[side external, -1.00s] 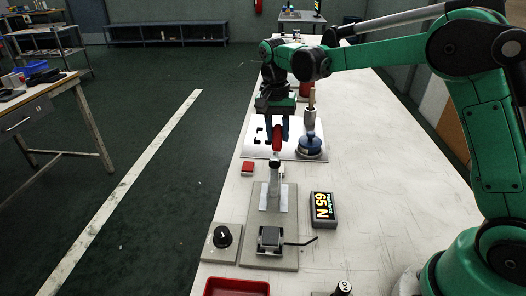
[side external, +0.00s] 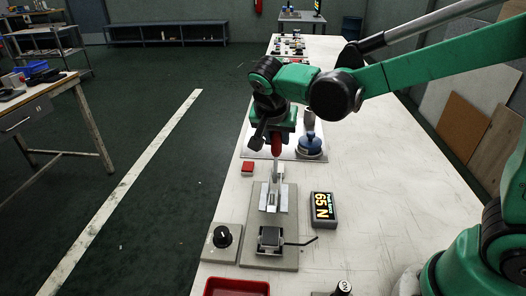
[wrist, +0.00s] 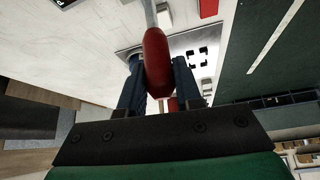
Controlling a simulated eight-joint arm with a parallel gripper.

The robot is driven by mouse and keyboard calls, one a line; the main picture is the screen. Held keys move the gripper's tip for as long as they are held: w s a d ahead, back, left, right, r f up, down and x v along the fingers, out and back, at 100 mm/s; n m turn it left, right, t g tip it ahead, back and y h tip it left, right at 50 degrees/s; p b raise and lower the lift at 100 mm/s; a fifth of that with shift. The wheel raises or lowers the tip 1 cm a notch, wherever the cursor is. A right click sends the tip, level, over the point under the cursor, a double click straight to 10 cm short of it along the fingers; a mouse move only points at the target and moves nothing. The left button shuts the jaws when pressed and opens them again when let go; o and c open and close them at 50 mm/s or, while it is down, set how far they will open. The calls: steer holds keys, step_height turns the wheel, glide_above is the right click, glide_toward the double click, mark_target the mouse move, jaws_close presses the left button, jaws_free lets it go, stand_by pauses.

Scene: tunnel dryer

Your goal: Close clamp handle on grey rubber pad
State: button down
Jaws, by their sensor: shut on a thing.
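The red clamp handle (side external: 277,146) sits on a metal lever of the toggle clamp (side external: 274,196), which is fixed to a grey base plate (side external: 287,258). My gripper (side external: 276,140) is shut on the handle, at the far side of the clamp. In the wrist view the red grip (wrist: 157,60) lies between the two blue fingers of my gripper (wrist: 158,75). A grey block, apparently the rubber pad (side external: 270,238), sits in a dark holder at the near end of the plate. The clamp's tip is apart from it, as far as I can tell.
A black knob box (side external: 223,238) is at left and a red tray (side external: 237,287) in front. A blue round object (side external: 310,146) stands behind. The table's right side is clear.

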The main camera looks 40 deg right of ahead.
mark_target(278, 147)
steer(key=shift+s+a+f+t+h, duration=0.1)
steer(key=shift+s+a+t+h, duration=1.15)
steer(key=shift+h, duration=0.25)
steer(key=c, duration=0.6)
jaws_free()
steer(key=shift+s+a, duration=0.1)
steer(key=shift+v, duration=2.75)
steer(key=s+d+f+n+t+y, duration=0.1)
steer(key=s+d+n+y, duration=0.4)
steer(key=n, duration=0.5)
steer(key=shift+s+d+f+n+y, duration=0.2)
steer(key=shift+d+f+n+y, duration=0.4)
steer(key=shift+y, duration=0.8)
